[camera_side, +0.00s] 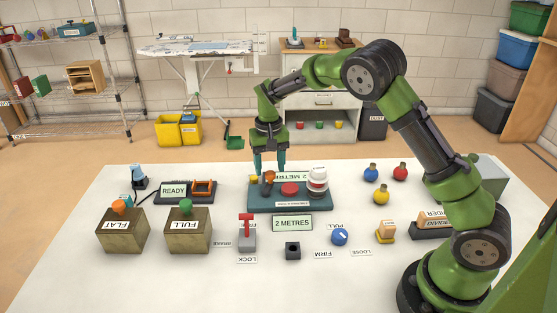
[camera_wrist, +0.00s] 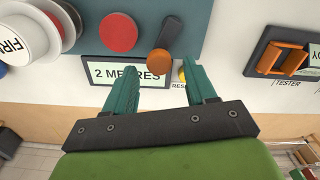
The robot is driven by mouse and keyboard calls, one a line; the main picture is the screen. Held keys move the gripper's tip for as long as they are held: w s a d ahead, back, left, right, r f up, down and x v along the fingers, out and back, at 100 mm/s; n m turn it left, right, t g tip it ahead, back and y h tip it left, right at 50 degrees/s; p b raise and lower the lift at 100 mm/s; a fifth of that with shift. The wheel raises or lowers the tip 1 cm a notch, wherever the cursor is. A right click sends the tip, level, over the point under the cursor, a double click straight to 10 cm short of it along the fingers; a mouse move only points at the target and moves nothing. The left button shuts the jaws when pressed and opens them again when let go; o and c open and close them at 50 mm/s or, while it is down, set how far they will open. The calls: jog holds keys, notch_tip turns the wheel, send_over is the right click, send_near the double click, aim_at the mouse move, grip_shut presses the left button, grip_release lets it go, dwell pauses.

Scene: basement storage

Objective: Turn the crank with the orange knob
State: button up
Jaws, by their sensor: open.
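The crank (camera_side: 265,187) is a short dark arm with an orange-brown knob (camera_side: 270,176), at the left end of a teal panel (camera_side: 318,206). In the wrist view the crank (camera_wrist: 170,35) points up and slightly right from its rounder end, just beyond my fingertips. In the wrist view my gripper (camera_wrist: 161,76) straddles the line of the crank. I cannot tell whether a finger touches it.
A red button (camera_side: 290,189) and a white-and-red dial (camera_side: 318,180) sit on the panel right of the crank. A "2 METRES" sign (camera_side: 292,223) stands in front. The READY tester (camera_side: 173,190) has an orange handle (camera_side: 203,187). Boxes labelled FLAT (camera_side: 122,232) and FULL (camera_side: 187,232) stand front left.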

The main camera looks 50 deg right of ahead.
aim_at(274, 173)
notch_tip(274, 173, up, 16)
dwell(0.3)
jog(key=shift+f, duration=0.15)
jog(key=s+a+r+n+t+y, duration=0.1)
jog(key=s+a+t, duration=0.2)
jog(key=s, duration=1)
jog(key=s+a+r+n+t+y, duration=0.1)
jog(key=s+a+t, duration=0.2)
jog(key=s, duration=1)
jog(key=shift+s+t, duration=0.15)
jog(key=shift+t, duration=0.45)
